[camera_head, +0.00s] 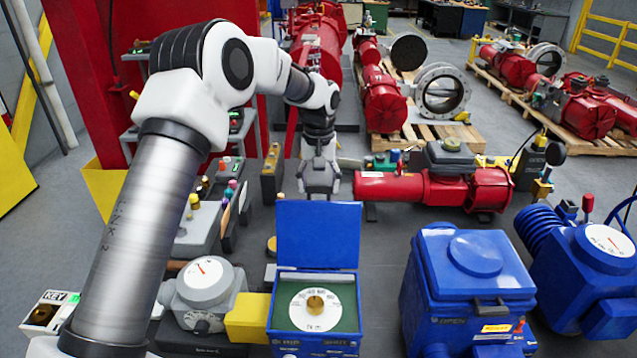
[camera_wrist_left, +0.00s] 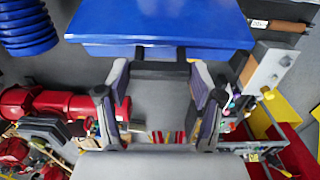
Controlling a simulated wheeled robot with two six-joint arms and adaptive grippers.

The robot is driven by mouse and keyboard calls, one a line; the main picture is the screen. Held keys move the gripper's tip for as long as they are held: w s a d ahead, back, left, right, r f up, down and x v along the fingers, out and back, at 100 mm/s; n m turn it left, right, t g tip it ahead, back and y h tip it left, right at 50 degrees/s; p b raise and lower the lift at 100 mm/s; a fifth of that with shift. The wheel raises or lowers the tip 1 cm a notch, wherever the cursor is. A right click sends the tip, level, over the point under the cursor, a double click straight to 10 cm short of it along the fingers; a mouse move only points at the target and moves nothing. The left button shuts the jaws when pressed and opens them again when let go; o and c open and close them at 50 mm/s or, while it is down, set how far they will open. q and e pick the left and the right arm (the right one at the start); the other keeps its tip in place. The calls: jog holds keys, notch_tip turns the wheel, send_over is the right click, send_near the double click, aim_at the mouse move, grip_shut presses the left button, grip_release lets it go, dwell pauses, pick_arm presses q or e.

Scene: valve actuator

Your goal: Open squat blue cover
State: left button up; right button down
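The squat blue cover (camera_head: 318,236) stands raised, upright at the back of its blue box (camera_head: 283,340). Under it a white dial (camera_head: 316,308) with a brass centre lies exposed on a green plate. My left gripper (camera_head: 318,188) is behind the cover's top edge. In the left wrist view the blue cover (camera_wrist_left: 160,25) fills the top, with a black handle (camera_wrist_left: 160,70) at its edge. The left gripper (camera_wrist_left: 160,95) has its fingers apart, one each side of the handle; I cannot tell whether they touch it. My right gripper is not in view.
A taller blue box (camera_head: 470,270) with a closed lid stands to the right, and a blue actuator (camera_head: 590,260) beyond it. A grey dial unit (camera_head: 205,295) and yellow block (camera_head: 247,318) are close on the left. A red actuator (camera_head: 430,188) lies behind.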

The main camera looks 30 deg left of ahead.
pick_arm(q)
jog(key=shift+w+f, duration=0.1)
jog(key=shift+f, duration=0.1)
jog(key=s+b, duration=0.1)
jog(key=b, duration=0.1)
jog(key=s+d+r+t+y+b, duration=0.1)
jog(key=b, duration=0.1)
jog(key=s+d+t+b, duration=0.1)
jog(key=s+b, duration=0.1)
jog(key=shift+d+r, duration=0.15)
jog(key=shift+r, duration=0.15)
jog(key=o, duration=1.7)
jog(key=shift+w, duration=0.1)
jog(key=shift+r, duration=0.15)
jog(key=r, duration=0.3)
jog(key=s+d+r, duration=0.1)
jog(key=r, duration=0.3)
jog(key=s+r, duration=0.1)
jog(key=r, duration=0.3)
jog(key=shift+s+d+r, duration=0.15)
jog(key=shift+d+r, duration=0.1)
